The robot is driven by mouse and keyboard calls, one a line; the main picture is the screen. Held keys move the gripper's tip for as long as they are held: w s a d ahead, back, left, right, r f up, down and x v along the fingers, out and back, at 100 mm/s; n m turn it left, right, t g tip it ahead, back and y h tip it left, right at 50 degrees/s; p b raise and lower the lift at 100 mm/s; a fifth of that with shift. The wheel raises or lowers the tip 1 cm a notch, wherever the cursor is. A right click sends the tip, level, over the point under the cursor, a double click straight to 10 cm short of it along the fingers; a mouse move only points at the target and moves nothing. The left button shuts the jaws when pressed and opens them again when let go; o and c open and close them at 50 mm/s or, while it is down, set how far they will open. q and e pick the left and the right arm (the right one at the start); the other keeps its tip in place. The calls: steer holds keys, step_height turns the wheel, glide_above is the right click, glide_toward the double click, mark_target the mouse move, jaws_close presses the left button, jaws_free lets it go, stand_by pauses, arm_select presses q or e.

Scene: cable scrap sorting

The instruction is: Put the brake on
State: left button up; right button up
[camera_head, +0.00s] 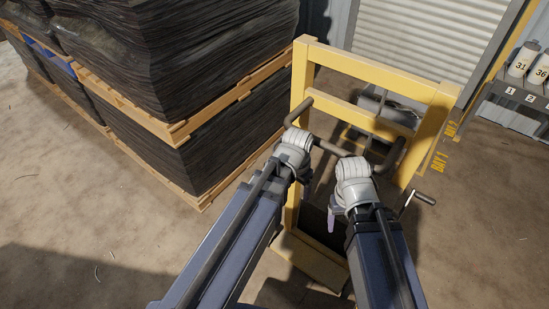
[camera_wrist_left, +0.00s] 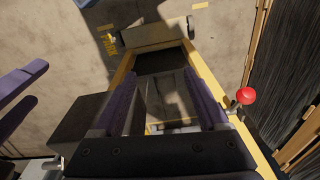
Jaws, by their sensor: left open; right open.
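A yellow cart frame (camera_head: 372,63) with a brown push handle (camera_head: 330,147) stands ahead of me. In the left wrist view, a lever with a red knob (camera_wrist_left: 246,96) sits on the cart's yellow side rail (camera_wrist_left: 212,75); I cannot tell for sure that it is the brake. My left gripper (camera_wrist_left: 163,72) is open with its purple fingers apart, and the red knob is outside them, to the right. My right gripper (camera_head: 338,220) is by the right part of the handle, open; its purple fingers also show at the left wrist view's left edge (camera_wrist_left: 22,95).
Dark sheets (camera_head: 170,70) are stacked on wooden pallets (camera_head: 190,125) close to the cart's left. A crank with a dark grip (camera_head: 424,198) sticks out at its right. A shelf with numbered containers (camera_head: 520,65) is at far right. Concrete floor is clear at right and lower left.

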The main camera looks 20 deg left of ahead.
arm_select(q)
steer(key=w+a+r+m+t+h, duration=0.1)
steer(key=w+a+m+t, duration=0.15)
steer(key=w+a, duration=0.95)
steer(key=shift+n+t, duration=0.25)
steer(key=b+x, duration=0.8)
steer(key=shift+w+d, duration=0.1)
steer(key=shift+d, duration=0.15)
steer(key=shift+r, duration=0.1)
jaws_close()
stand_by(0.7)
